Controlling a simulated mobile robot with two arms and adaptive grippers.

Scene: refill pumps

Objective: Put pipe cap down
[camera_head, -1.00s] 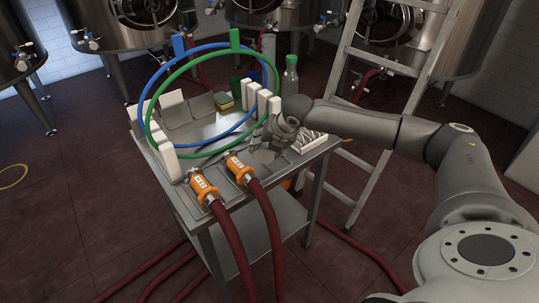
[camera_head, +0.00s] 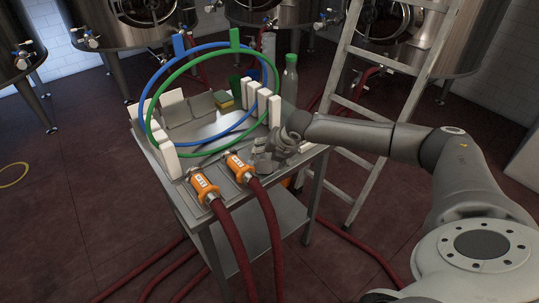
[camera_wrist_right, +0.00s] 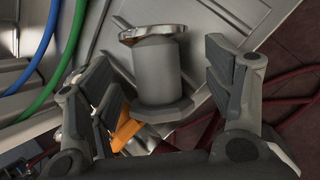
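A grey cylindrical part with a wide flange and a shiny metal rim, which looks like the pipe cap (camera_wrist_right: 157,75), is at the metal table top in the right wrist view. My right gripper (camera_wrist_right: 172,95) is open, with one finger on each side of this part and gaps showing between fingers and part. In the head view my right gripper (camera_head: 272,152) is low at the table's right front corner, and it largely hides the part there. My left gripper is not in view.
The metal table (camera_head: 215,219) holds a blue ring (camera_head: 188,50) and a green ring (camera_head: 163,84) between white blocks. Two orange hose ends (camera_head: 204,188) lie at its front edge. A green-capped bottle (camera_head: 289,80) stands at the back right. A ladder (camera_head: 358,110) stands behind my right arm.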

